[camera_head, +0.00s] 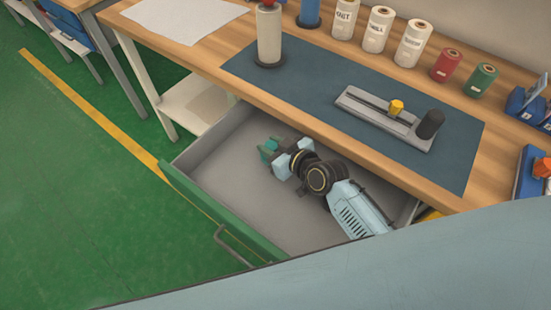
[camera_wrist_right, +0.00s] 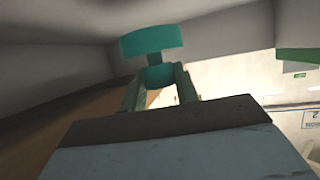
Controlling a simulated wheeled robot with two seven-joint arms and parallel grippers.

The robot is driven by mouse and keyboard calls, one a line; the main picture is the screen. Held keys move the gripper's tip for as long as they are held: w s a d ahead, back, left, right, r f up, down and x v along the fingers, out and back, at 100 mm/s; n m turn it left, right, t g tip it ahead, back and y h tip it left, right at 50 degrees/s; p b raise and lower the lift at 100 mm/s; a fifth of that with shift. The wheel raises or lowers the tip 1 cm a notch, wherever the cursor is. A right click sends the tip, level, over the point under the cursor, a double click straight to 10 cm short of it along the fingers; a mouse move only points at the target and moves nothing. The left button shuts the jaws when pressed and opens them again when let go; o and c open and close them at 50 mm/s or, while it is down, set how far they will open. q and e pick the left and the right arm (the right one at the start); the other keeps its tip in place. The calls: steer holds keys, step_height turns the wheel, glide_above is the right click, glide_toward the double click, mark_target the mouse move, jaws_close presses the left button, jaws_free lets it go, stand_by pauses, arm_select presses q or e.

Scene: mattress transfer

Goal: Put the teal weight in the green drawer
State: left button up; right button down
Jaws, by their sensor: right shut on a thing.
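The green drawer (camera_head: 215,210) is pulled out below the workbench, with a grey inside and a handle on its green front. My right gripper (camera_head: 272,150) is inside the drawer's opening, near its left side. It is shut on the teal weight (camera_head: 268,146), which shows small at the fingertips. In the right wrist view the teal weight (camera_wrist_right: 155,42) has a wide flat disc and a narrower part held between the two fingers (camera_wrist_right: 160,80). I cannot tell whether the weight touches the drawer floor. My left gripper is not in view.
The wooden workbench (camera_head: 265,100) overhangs the drawer's back. On it are a blue mat (camera_head: 300,75), a grey fixture with a yellow knob (camera_head: 385,118), a beige cylinder (camera_head: 269,38) and several labelled rolls (camera_head: 412,43). The drawer floor (camera_head: 240,190) is otherwise clear.

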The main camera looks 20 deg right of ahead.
steer(key=shift+f, duration=0.3)
step_height(320, 180, down, 3)
steer(key=shift+f+b, duration=0.1)
steer(key=shift+b, duration=0.65)
steer(key=shift+f, duration=0.25)
steer(key=c, duration=1.1)
jaws_free()
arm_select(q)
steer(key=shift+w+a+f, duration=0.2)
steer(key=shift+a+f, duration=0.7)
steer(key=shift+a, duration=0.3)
arm_select(e)
steer(key=shift+o, duration=0.2)
